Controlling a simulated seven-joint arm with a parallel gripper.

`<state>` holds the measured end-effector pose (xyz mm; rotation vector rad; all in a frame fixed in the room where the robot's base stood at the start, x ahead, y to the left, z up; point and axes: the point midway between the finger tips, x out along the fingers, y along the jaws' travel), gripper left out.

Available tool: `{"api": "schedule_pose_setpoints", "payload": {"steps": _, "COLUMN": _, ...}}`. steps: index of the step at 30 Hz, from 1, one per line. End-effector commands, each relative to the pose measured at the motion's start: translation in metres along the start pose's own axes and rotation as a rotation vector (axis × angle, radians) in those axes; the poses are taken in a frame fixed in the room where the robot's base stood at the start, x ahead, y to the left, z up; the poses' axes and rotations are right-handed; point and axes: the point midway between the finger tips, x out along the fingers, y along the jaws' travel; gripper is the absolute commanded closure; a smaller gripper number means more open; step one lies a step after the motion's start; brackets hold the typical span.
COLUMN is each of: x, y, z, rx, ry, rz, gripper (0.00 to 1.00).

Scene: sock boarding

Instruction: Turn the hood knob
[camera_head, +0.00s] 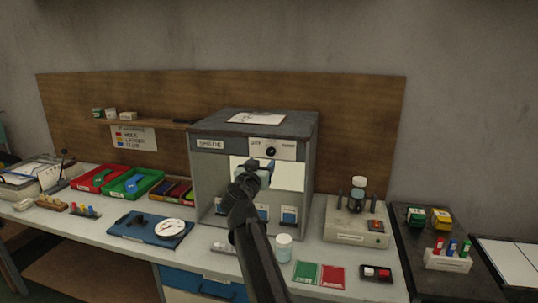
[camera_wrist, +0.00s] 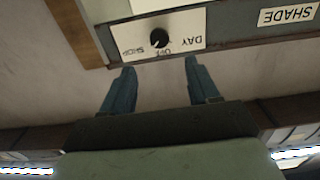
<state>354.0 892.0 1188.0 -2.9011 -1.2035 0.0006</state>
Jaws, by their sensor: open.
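The hood is a grey box (camera_head: 200,165) labelled SHADE, standing on the bench against the wooden backboard. Its round black knob (camera_head: 270,151) sits on a white label plate at the upper right of its front. In the wrist view the knob (camera_wrist: 159,38) and its plate appear upside down, with DAY, OFF and SHOP around it. Its pointer direction is too small to read surely. My gripper (camera_head: 262,165) is in front of the hood, just below the knob in the head view. In the wrist view its two blue fingers (camera_wrist: 158,68) are apart and empty, not touching the knob.
A white jar (camera_head: 284,248) and green and red cards (camera_head: 319,273) lie in front of the hood. A beige device (camera_head: 350,238) stands to its right. A blue board with a dial (camera_head: 150,229) and coloured trays (camera_head: 133,184) are to the left.

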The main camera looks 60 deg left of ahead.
Motion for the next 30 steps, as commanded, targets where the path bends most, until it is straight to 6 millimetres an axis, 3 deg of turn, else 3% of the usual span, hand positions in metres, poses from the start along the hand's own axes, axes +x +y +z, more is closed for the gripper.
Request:
{"api": "schedule_pose_setpoints", "payload": {"steps": 3, "x": 0.025, "y": -0.001, "z": 0.000, "rx": -0.001, "ry": -0.001, "rz": 0.003, "gripper": 0.40}}
{"api": "schedule_pose_setpoints", "payload": {"steps": 15, "x": 0.090, "y": -0.001, "z": -0.001, "rx": -0.001, "ry": -0.001, "rz": 0.001, "gripper": 0.40}}
{"api": "schedule_pose_setpoints", "payload": {"steps": 21, "x": 0.102, "y": 0.000, "z": 0.000, "rx": -0.001, "ry": -0.001, "rz": 0.000, "gripper": 0.40}}
{"api": "schedule_pose_setpoints", "payload": {"steps": 28, "x": 0.102, "y": 0.001, "z": 0.000, "rx": -0.001, "ry": -0.001, "rz": 0.000, "gripper": 0.40}}
{"api": "schedule_pose_setpoints", "payload": {"steps": 30, "x": 0.102, "y": 0.001, "z": 0.000, "rx": -0.001, "ry": -0.001, "rz": 0.000, "gripper": 0.45}}
